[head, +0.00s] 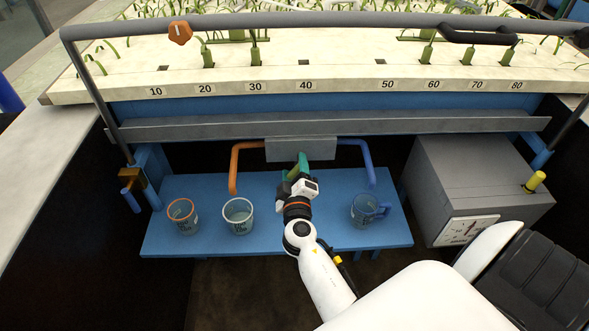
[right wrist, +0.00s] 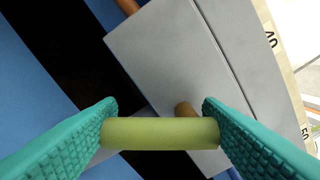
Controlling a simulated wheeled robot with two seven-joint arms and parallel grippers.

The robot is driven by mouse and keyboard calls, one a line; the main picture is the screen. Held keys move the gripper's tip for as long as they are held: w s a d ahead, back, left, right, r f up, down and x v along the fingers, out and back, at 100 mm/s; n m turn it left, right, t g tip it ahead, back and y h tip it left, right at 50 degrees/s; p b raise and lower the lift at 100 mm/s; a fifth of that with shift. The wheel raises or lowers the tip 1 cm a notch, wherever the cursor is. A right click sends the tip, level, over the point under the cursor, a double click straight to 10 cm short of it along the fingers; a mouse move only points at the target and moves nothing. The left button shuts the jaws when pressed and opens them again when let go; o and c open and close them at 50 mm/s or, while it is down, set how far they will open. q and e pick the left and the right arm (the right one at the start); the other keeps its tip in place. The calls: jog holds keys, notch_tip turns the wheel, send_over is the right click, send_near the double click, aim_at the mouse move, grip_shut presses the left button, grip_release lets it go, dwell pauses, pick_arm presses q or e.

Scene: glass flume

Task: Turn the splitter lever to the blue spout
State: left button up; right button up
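The grey splitter box (head: 300,150) hangs below the trough, with an orange spout (head: 234,170) on its left and a blue spout (head: 370,165) on its right. My right gripper (head: 298,168) is in front of the box and hides the lever in the head view. In the right wrist view, the lever's yellow-green handle (right wrist: 160,133) spans between the teal fingers of the right gripper (right wrist: 160,120), with a pad against each end. A short brown stem (right wrist: 184,109) shows behind it, before the grey box (right wrist: 170,60). The lever's direction cannot be told. My left gripper is out of view.
The blue bench (head: 200,250) holds two clear cups at left (head: 183,214) (head: 238,214) and a blue-tinted jug (head: 368,209) at right. A grey cabinet (head: 470,185) stands right of it. A grey rail (head: 300,20) crosses above.

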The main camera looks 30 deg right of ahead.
jog(key=c, duration=0.4)
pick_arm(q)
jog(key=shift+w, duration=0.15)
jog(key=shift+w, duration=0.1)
pick_arm(e)
jog(key=shift+n, duration=0.4)
jog(key=shift+s+d+f+n, duration=0.1)
jog(key=shift+d+f+n, duration=0.1)
jog(key=shift+n, duration=0.9)
jog(key=n, duration=0.2)
jog(key=shift+s+d+f+n, duration=0.1)
jog(key=shift+d+n, duration=0.1)
jog(key=shift+n, duration=0.1)
jog(key=n, duration=0.3)
jog(key=shift+s+d+n, duration=0.2)
jog(key=shift+d+n, duration=0.1)
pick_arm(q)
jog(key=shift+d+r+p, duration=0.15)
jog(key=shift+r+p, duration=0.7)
pick_arm(e)
jog(key=shift+s+d+n, duration=0.1)
jog(key=shift+d+n, duration=0.1)
jog(key=shift+n, duration=0.95)
jog(key=shift+s+d+n, duration=0.1)
jog(key=shift+d+n, duration=0.1)
jog(key=shift+n, duration=0.95)
